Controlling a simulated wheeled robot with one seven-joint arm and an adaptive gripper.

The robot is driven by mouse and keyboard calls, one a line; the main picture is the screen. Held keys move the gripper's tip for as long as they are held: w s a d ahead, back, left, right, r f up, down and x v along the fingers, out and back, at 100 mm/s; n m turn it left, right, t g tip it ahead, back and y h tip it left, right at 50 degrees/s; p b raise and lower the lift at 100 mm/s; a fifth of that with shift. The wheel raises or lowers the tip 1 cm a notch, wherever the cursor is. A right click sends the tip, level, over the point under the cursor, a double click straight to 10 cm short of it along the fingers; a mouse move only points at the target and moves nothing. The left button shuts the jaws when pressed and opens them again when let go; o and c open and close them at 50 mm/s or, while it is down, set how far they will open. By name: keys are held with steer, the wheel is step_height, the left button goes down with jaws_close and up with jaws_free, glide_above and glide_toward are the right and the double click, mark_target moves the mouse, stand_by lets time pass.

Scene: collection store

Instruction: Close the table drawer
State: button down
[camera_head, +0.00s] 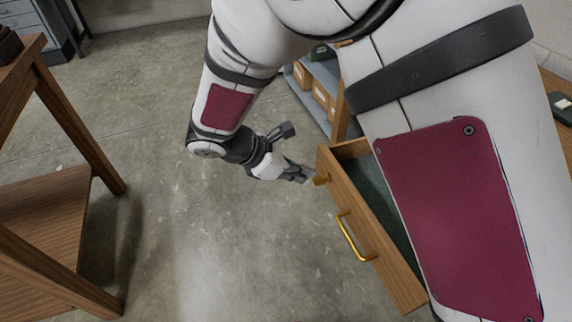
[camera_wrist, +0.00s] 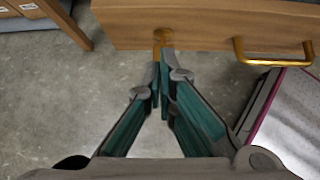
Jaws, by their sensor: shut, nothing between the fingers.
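The wooden table drawer (camera_head: 385,259) is pulled out, and its green-lined inside shows past its front panel. A gold bar handle (camera_head: 349,237) is on the front, and a smaller gold fitting (camera_head: 321,180) is near the panel's far end. My gripper (camera_head: 306,175) is shut and empty at that far end, beside the gold fitting. In the wrist view my gripper (camera_wrist: 160,62) has its fingertips together at or just below the gold fitting (camera_wrist: 162,36) on the drawer front (camera_wrist: 200,22). I cannot tell whether they touch. My arm hides much of the table.
A wooden stand (camera_head: 45,215) with a lower shelf is at the left. A grey shelf with brown boxes (camera_head: 322,95) stands behind the drawer. A grey cabinet (camera_head: 45,25) is at the far left. The concrete floor (camera_head: 240,250) between the stand and drawer is clear.

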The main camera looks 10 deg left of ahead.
mark_target(329, 172)
steer(key=shift+w+d+b, duration=0.2)
steer(key=shift+w+d, duration=0.35)
steer(key=shift+d, duration=0.3)
steer(key=shift+w+d+b, duration=0.2)
steer(key=shift+w+d, duration=0.35)
steer(key=shift+d, duration=0.25)
steer(key=shift+w+d, duration=0.1)
steer(key=w+d, duration=0.5)
steer(key=d, duration=0.2)
steer(key=w+d+p, duration=0.1)
steer(key=w+d, duration=0.3)
steer(key=d, duration=0.3)
steer(key=w+d+p, duration=0.1)
steer(key=w+d, duration=0.4)
steer(key=d, duration=0.2)
steer(key=shift+w+d, duration=0.3)
